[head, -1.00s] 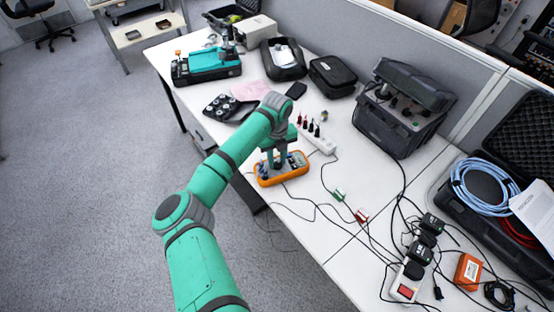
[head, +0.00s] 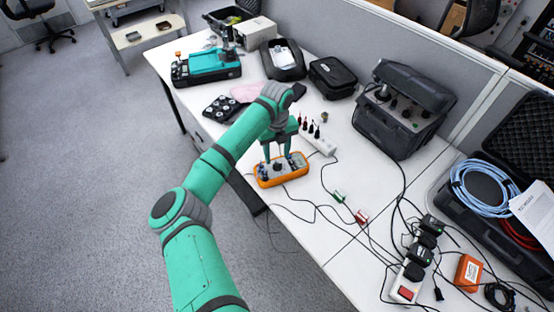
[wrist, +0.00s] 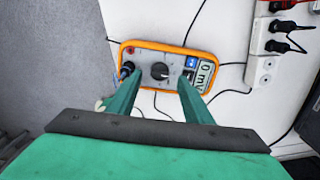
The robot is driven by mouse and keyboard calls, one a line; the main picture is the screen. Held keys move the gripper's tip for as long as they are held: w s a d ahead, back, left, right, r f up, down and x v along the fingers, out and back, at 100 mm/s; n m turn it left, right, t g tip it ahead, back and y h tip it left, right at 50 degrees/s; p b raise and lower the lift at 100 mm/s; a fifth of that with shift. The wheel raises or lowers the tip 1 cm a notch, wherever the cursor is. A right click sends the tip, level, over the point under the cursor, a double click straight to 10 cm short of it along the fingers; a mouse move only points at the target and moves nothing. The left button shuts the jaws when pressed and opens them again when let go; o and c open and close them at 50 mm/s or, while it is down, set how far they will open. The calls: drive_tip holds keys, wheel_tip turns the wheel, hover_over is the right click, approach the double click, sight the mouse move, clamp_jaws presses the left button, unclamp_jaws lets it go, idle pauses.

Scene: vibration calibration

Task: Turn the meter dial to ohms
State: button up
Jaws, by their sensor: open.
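The orange-rimmed meter (head: 285,181) lies flat on the white bench near its left edge. In the wrist view the meter (wrist: 150,44) shows a round dark dial (wrist: 160,71) at the middle of its face. Its display (wrist: 205,74) seems to read "0 mV". My gripper (head: 277,158) is over the meter, pointing down. I cannot tell how high the fingertips are above the face. The dial's pointer direction is unclear.
A white power strip (head: 318,139) with plugs lies just beyond the meter. Thin black cables cross the bench around it. A dark equipment case (head: 403,110) stands to the right. A tray of black parts (head: 222,107) is further back.

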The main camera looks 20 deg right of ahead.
sight(277, 163)
wheel_tip(277, 163, up, 7)
idle(0.3)
drive_tip(key=shift+f, duration=0.15)
